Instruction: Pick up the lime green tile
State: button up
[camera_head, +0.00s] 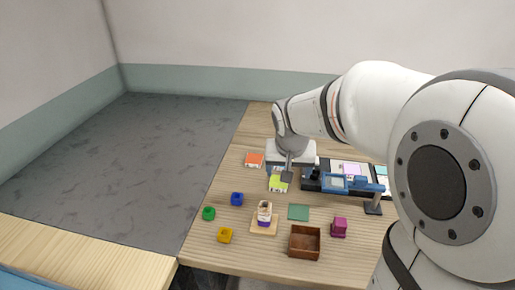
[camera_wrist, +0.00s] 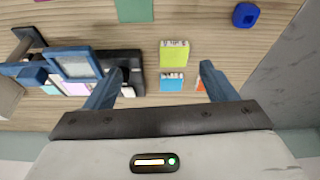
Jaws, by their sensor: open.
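The lime green tile (camera_head: 277,184) lies on the wooden table below my gripper (camera_head: 286,172) in the head view, partly covered by a finger. My gripper (camera_wrist: 161,71) is open and empty, pointing down above the table. Its two fingers stand wide apart, left and right of the blue tile's sides. The lime green tile lies just beyond the fingertips in the picture.
A black and blue fixture (camera_head: 335,182) stands close on the right. A green square (camera_head: 298,212), brown box (camera_head: 304,242) and blue block (camera_head: 237,199) lie nearer the front.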

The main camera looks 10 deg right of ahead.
jog(key=b, duration=0.2)
send_near(279, 182)
jog(key=f, duration=0.1)
jog(key=shift+m, duration=0.4)
jog(key=x, duration=0.7)
jog(key=shift+w+d+f, duration=0.1)
jog(key=shift+w+f, duration=0.1)
jog(key=shift+w, duration=0.35)
jog(key=shift+t, duration=0.3)
jog(key=shift+c, duration=0.5)
jog(key=c, duration=1)
